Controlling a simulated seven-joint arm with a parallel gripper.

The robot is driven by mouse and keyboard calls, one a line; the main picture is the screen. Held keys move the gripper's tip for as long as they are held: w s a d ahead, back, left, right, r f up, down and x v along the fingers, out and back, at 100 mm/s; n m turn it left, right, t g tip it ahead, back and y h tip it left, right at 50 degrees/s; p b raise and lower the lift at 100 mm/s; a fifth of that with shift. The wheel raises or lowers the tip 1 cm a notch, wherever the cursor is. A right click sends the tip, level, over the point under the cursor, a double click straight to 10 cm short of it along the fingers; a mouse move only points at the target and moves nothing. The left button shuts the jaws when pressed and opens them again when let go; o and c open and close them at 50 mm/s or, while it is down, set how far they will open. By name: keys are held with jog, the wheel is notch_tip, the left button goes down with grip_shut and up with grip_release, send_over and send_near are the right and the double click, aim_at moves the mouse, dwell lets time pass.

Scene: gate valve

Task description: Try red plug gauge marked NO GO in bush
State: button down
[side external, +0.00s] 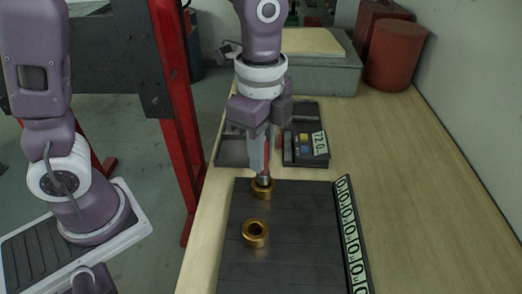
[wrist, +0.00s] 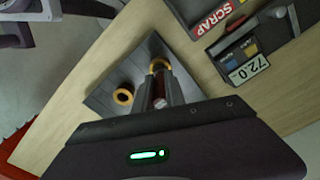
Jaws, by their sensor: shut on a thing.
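My gripper (side external: 262,163) points straight down over the far end of the dark mat, shut on the plug gauge. The red gauge (wrist: 159,101) shows between the fingers in the wrist view, with a grey metal end beyond it. That metal end (side external: 263,180) is at the mouth of the far brass bush (side external: 263,190), which also shows in the wrist view (wrist: 160,64). I cannot tell how deep the end is in the bore. A second brass bush (side external: 255,233) stands apart, nearer the side camera, its bore empty. The NO GO marking is not readable.
The dark grooved mat (side external: 295,245) has a strip of number labels (side external: 350,235) along its right edge. Behind my gripper stand a tray labelled SCRAP (wrist: 212,14) and a gauge box (side external: 304,148). The right of the bench is clear.

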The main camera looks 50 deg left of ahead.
jog(key=shift+f, duration=1.25)
dwell(0.8)
dwell(0.7)
jog(key=shift+r, duration=1.65)
jog(key=shift+r, duration=0.15)
jog(key=shift+r, duration=2.4)
